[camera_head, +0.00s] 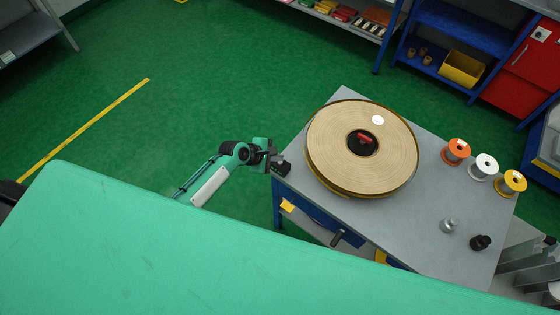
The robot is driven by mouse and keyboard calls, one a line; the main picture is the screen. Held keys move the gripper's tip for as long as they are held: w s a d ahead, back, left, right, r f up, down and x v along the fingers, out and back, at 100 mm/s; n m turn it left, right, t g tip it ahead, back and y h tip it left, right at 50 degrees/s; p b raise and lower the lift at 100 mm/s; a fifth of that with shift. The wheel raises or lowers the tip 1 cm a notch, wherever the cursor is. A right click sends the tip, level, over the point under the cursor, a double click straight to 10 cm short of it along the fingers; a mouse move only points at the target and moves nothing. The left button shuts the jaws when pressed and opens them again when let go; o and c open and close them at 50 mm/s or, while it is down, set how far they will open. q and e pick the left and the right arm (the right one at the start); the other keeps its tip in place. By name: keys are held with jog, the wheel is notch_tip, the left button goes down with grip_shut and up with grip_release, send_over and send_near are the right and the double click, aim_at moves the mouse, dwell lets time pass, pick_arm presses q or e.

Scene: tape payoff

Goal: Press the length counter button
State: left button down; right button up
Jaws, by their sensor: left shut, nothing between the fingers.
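A grey table (345,225) stands right of centre with a large tan tape reel (335,160) lying flat on it. The reel has a black hub with a red part in its middle. A small dark box (282,169) sits at the table's left corner, beside the reel; it may be the length counter, but no button can be made out. My left gripper (277,158) is shut and empty at that corner, very close to the box. I cannot tell whether they touch. My right gripper is not in view.
Orange (456,150), white (484,166) and yellow (511,182) spools stand along the table's right side. A small metal weight (449,225) and a black knob (480,242) are near its front right. Blue shelving (460,35) and a red cabinet (525,65) stand behind. Green floor at left is open.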

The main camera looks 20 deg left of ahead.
pick_arm(q)
jog(key=shift+f, duration=0.3)
jog(key=shift+f, duration=0.45)
dwell(0.6)
jog(key=shift+r, duration=0.1)
jog(key=shift+r+p, duration=0.8)
jog(key=shift+p, duration=0.05)
notch_tip(320, 180, up, 5)
jog(key=p, duration=0.5)
dwell(0.9)
